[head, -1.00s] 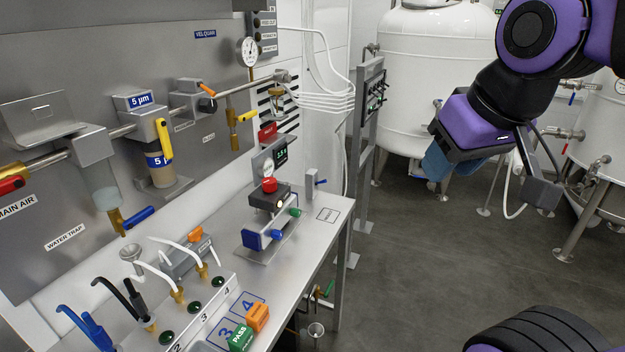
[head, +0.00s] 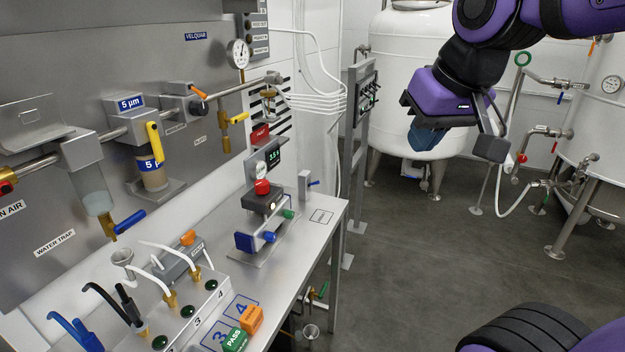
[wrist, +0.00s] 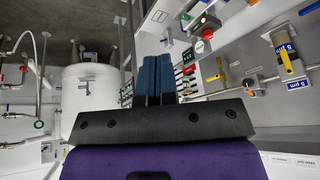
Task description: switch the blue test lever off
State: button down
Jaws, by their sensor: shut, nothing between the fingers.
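Several blue handles show, and I cannot read a label saying which one is the test lever. A longer blue handle (head: 128,222) hangs under the water trap. My gripper (head: 424,142) is shut and empty, in the air right of the bench and apart from all of these. Its blue fingers (wrist: 157,78) lie together in the wrist view.
The steel bench (head: 290,262) carries hoses, PASS and orange blocks (head: 251,318). A grey valve stand (head: 356,150) rises behind its far end. White tanks (head: 400,60) stand behind my gripper. The floor (head: 400,260) right of the bench is clear.

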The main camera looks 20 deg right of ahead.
jog(key=w+d+f+m+g+h, duration=0.1)
jog(key=w+f+m, duration=0.1)
jog(key=w, duration=1.2)
jog(key=w+d+f+m, duration=0.1)
jog(key=w+f+m, duration=0.1)
jog(key=w, duration=1.3)
jog(key=w+a+f+h, duration=0.2)
jog(key=w+f, duration=0.9)
jog(key=w+a+f+m+h, duration=0.1)
jog(key=w+a+f+h, duration=0.1)
jog(key=w+f, duration=0.9)
jog(key=shift+w+a, duration=0.15)
jog(key=shift+w, duration=0.6)
jog(key=shift+f, duration=0.1)
send_near(314, 183)
jog(key=x, duration=0.6)
jog(key=shift+w+d+f, duration=0.15)
jog(key=shift+w+d, duration=0.2)
